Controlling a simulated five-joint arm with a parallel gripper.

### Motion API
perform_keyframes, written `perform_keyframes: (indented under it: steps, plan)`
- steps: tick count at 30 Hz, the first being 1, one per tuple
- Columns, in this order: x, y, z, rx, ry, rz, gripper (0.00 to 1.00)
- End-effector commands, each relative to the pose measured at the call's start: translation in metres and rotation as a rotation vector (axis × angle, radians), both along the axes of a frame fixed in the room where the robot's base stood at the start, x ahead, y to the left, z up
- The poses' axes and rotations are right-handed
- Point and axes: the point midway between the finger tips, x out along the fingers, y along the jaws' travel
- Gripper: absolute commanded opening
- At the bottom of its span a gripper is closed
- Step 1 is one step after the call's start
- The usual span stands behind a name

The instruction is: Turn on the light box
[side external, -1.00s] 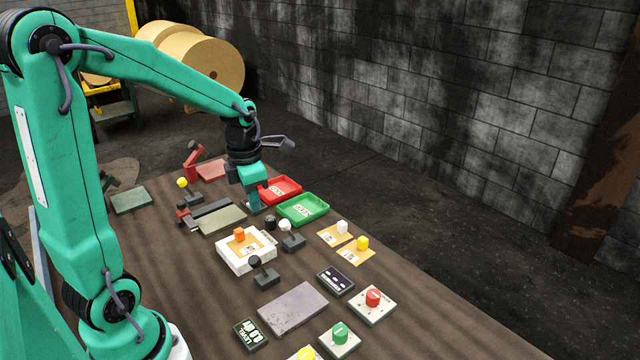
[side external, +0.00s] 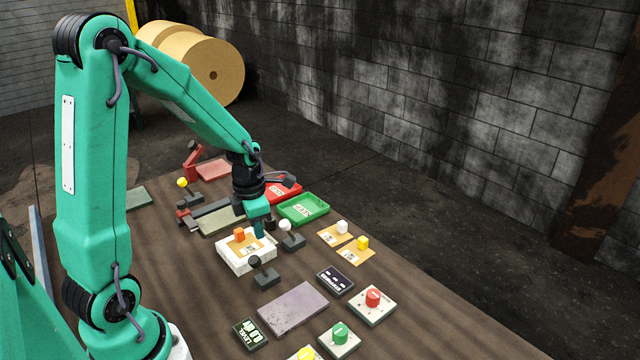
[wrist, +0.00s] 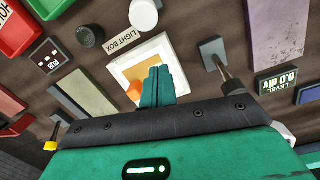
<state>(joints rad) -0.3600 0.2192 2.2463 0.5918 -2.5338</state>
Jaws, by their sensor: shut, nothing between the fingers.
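The light box (side external: 232,260) is a white box with a tan sheet and an orange block (side external: 239,234) on top. In the wrist view the light box (wrist: 121,76) lies under my fingers, beside a "LIGHT BOX" label (wrist: 124,40). A lever with a white knob (side external: 285,226) stands just right of the box; its knob (wrist: 144,14) shows at the top of the wrist view, beside that label. My gripper (side external: 260,235) is shut and empty, pointing down at the box's far right corner, close to the lever. Its closed fingers (wrist: 156,70) hide part of the box.
A black-knobbed lever (side external: 254,261) stands in front of the box. A short black knob (wrist: 90,36) is near the "RUB" label. Red (side external: 285,190) and green trays (side external: 318,205) lie behind.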

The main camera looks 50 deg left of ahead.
Motion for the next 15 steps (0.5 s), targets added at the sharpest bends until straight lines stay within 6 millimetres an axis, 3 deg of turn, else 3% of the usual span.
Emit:
perform_keyframes:
  steps: [3, 9, 15]
  plan:
    - [0.000, 0.001, -0.016, -0.001, 0.004, 0.000, 0.00]
    - [0.023, -0.005, -0.005, -0.003, 0.001, -0.002, 0.00]
    - [0.035, -0.009, 0.000, -0.005, 0.001, -0.001, 0.00]
